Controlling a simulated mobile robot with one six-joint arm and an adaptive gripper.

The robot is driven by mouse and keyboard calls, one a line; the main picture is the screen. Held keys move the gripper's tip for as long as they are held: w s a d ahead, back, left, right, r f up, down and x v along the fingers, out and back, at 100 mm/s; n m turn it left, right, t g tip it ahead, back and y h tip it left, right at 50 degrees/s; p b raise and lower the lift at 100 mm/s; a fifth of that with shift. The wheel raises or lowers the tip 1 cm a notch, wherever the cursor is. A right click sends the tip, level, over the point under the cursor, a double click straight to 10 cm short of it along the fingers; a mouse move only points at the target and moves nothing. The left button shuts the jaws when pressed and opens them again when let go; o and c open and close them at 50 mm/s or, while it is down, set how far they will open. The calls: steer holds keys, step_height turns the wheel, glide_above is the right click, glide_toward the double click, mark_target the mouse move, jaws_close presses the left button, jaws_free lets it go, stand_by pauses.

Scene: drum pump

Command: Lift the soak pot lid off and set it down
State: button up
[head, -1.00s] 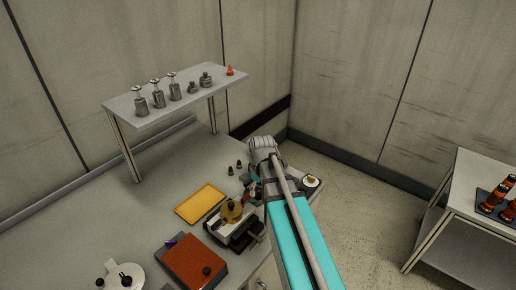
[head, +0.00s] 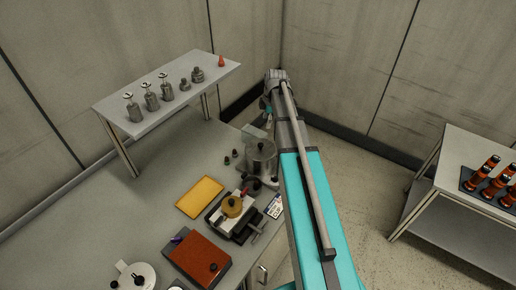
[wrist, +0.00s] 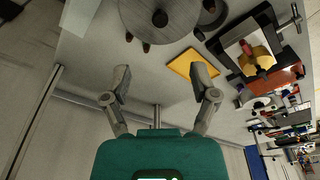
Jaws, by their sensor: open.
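The grey cylindrical pot (head: 261,164) stands on the right side of the bench in the head view. Its round lid (head: 261,149) with a dark knob sits on top. In the wrist view the grey lid (wrist: 180,25) is at the top edge, partly cut off, with the dark knob near its middle. My gripper (wrist: 160,74) is open and empty, its two fingers spread wide. In that view the lid lies beyond the fingertips and apart from them. In the head view the gripper is mostly hidden by my arm, above and behind the pot.
A yellow mat (head: 200,197), a device with a brass dome (head: 232,207) and a red-brown box (head: 198,260) lie on the bench. Small dark bottles (head: 235,153) stand left of the pot. A raised shelf (head: 168,108) with metal weights stands behind. Bare bench lies below the shelf.

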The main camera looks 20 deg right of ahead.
mark_target(261, 144)
steer(key=shift+a+f, duration=0.2)
steer(key=f+b, duration=0.2)
steer(key=b, duration=0.1)
steer(key=f+b, duration=0.2)
steer(key=f, duration=0.1)
steer(key=a+f+b, duration=0.1)
steer(key=f+b, duration=0.2)
steer(key=shift+w+a+f+b, duration=0.1)
steer(key=shift+w+b, duration=0.05)
steer(key=shift+b, duration=0.15)
steer(key=shift+f, duration=0.1)
stand_by(0.6)
steer(key=shift+w+a+f+b, duration=0.1)
steer(key=shift+a+f+b, duration=0.1)
steer(key=shift+f+b, duration=1.1)
steer(key=shift+a+f+b, duration=0.2)
steer(key=shift+f+b, duration=1)
steer(key=shift+b, duration=0.05)
jaws_close()
